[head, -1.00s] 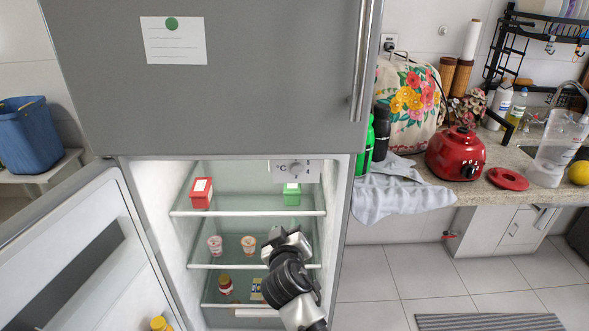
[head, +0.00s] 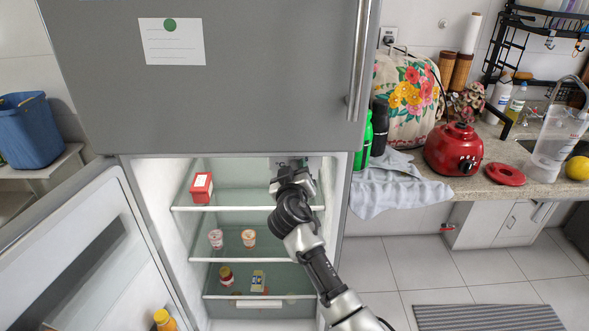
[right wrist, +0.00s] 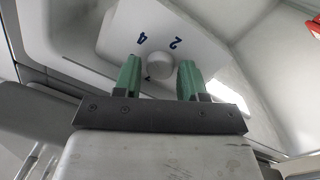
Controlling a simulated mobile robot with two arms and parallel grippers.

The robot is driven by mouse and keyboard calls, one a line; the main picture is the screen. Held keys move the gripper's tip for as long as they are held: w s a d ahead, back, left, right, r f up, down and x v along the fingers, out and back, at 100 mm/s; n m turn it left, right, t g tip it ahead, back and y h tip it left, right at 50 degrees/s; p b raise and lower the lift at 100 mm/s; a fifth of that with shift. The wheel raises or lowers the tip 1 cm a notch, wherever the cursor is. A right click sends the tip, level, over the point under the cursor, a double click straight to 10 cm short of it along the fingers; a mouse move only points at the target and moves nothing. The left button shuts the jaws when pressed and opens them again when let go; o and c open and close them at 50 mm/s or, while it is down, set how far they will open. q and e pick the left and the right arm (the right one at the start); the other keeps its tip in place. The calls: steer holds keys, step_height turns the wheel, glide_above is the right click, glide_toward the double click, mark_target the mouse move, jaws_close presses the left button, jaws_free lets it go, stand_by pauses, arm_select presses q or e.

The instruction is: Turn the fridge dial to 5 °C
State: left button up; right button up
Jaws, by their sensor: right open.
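The fridge dial (right wrist: 160,66) is a round white knob on a white panel (right wrist: 117,42) with blue numbers, of which 4 and 2 show upside down in the right wrist view. My right gripper (right wrist: 159,80) is open, with one green fingertip on each side of the dial. A narrow gap shows between the knob and each finger, and I cannot tell if either touches. In the head view my right gripper (head: 291,165) reaches up inside the fridge and hides the dial. The knob's pointer setting cannot be read. My left gripper is not in view.
The open fridge door (head: 85,260) stands at the left. Shelves below the dial hold a red box (head: 201,187), two small cups (head: 248,238) and a jar (head: 225,275). The counter (head: 470,190) with a red blender base (head: 453,150) is at the right.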

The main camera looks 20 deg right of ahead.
steer(key=c, duration=0.6)
steer(key=shift+c, duration=0.2)
steer(key=n, duration=0.3)
steer(key=shift+f, duration=0.1)
steer(key=n, duration=0.2)
steer(key=shift+n, duration=0.4)
steer(key=n, duration=0.3)
steer(key=shift+n+t, duration=0.3)
steer(key=shift+t, duration=0.1)
steer(key=shift+d+n+y+p, duration=0.1)
steer(key=shift+n+y+p, duration=0.25)
steer(key=shift+n, duration=0.95)
